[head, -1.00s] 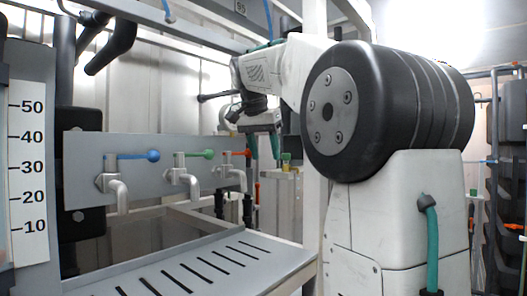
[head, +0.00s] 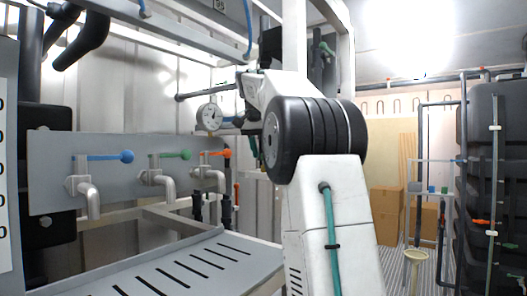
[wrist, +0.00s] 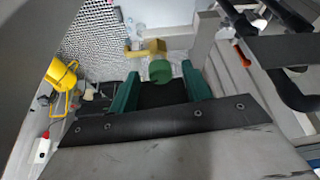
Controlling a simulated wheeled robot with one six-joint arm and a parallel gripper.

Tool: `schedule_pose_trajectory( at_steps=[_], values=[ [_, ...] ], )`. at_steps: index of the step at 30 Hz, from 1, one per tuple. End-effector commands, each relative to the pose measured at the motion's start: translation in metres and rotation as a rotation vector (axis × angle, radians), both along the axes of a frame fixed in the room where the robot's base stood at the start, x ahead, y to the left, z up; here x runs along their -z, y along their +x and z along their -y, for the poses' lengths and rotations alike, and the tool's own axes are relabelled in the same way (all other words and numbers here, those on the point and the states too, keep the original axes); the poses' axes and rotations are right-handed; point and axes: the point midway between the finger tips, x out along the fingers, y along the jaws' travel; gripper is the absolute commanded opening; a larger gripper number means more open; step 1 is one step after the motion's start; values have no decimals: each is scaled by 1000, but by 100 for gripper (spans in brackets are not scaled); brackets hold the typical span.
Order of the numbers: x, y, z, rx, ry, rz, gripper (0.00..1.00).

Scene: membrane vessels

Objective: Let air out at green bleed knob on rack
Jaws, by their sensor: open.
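The green bleed knob (wrist: 159,70) shows in the wrist view as a round green cap beside a brass-coloured fitting (wrist: 150,47). My gripper (wrist: 160,74) has two green fingers, spread apart with an open gap. The knob appears in line with that gap, near the fingertips. I cannot tell the depth between them or whether they touch. In the head view my arm hides the gripper and the knob.
In the head view a panel (head: 50,155) carries taps with blue (head: 110,157), green (head: 175,155) and orange levers (head: 215,153) above a slotted tray (head: 195,268). A gauge (head: 210,117) is left of my arm. Black hoses (wrist: 285,80) lie right in the wrist view.

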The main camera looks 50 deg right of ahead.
Motion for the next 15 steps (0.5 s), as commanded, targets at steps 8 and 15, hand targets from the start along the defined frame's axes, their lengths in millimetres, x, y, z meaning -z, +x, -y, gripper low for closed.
schedule_pose_trajectory(
  at_steps=[8, 15],
  values=[
    [2, 0, 0, 0, 0, 0, 46],
    [2, 0, 0, 0, 0, 0, 4]
  ],
)
